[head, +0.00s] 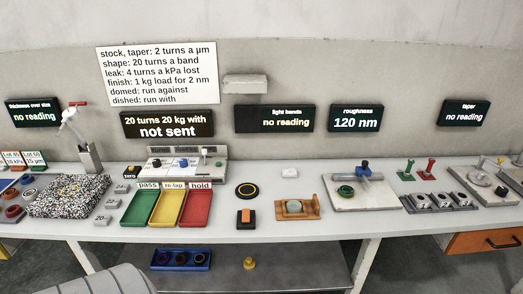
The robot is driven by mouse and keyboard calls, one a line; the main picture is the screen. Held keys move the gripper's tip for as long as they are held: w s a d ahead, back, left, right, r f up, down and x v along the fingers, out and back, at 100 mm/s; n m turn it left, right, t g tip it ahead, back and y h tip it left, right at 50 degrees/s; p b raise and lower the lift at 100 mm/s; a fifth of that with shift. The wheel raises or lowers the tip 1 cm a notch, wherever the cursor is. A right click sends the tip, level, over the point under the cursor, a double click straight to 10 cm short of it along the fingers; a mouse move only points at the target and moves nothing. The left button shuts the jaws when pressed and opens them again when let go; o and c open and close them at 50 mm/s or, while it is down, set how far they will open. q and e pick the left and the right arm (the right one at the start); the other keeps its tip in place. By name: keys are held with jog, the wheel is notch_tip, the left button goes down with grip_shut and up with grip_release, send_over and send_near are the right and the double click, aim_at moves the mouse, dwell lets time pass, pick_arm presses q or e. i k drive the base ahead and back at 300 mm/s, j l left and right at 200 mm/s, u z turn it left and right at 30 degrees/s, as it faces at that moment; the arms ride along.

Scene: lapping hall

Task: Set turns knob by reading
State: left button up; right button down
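A control panel (186,165) with small knobs and a row of labels stands at the back of the bench; its first label seems to read "turns", and which knob it marks is too small to tell. The display (167,124) above reads "20 turns 20 kg with" and "not sent". The roughness display (356,119) reads 120 nm. The thickness display (33,113), light bands display (275,119) and taper display (464,113) read "no reading". A white sign (156,74) lists rules for turns, load and direction. Neither gripper is in view.
Green pass (141,208), yellow re-lap (168,208) and red hold (196,208) trays stand before the panel. A speckled block (68,196) is to their left. A wooden holder with a pale disc (297,208) and a plate with a green ring (362,193) are right.

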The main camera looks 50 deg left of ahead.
aim_at(156, 162)
jog(key=u, duration=2.1)
